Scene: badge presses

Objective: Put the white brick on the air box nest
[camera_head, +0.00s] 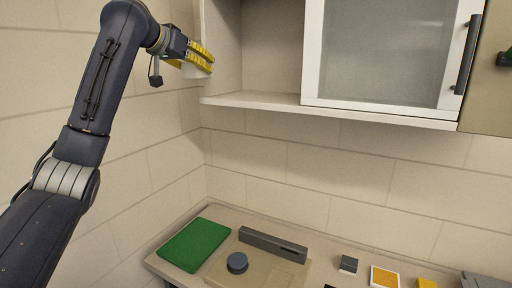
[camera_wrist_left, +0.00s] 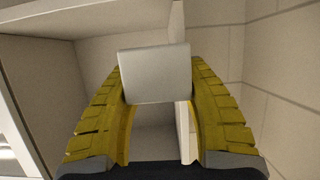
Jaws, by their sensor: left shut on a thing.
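My left gripper (camera_head: 207,60) is raised high at the upper left, beside the open end of the wall cupboard. Its yellow fingers are shut on the white brick (camera_wrist_left: 155,75), which sits between the fingertips in the left wrist view. In the head view only a small pale part of the brick (camera_head: 193,71) shows below the fingers. I cannot tell which thing is the air box nest.
The wall cupboard (camera_head: 250,99) has an open left bay and a glazed door (camera_head: 380,50). On the counter below are a green mat (camera_head: 195,244), a slotted grey bar (camera_head: 272,243), a dark round knob (camera_head: 237,262), a grey block (camera_head: 348,263) and an orange-and-white piece (camera_head: 384,277).

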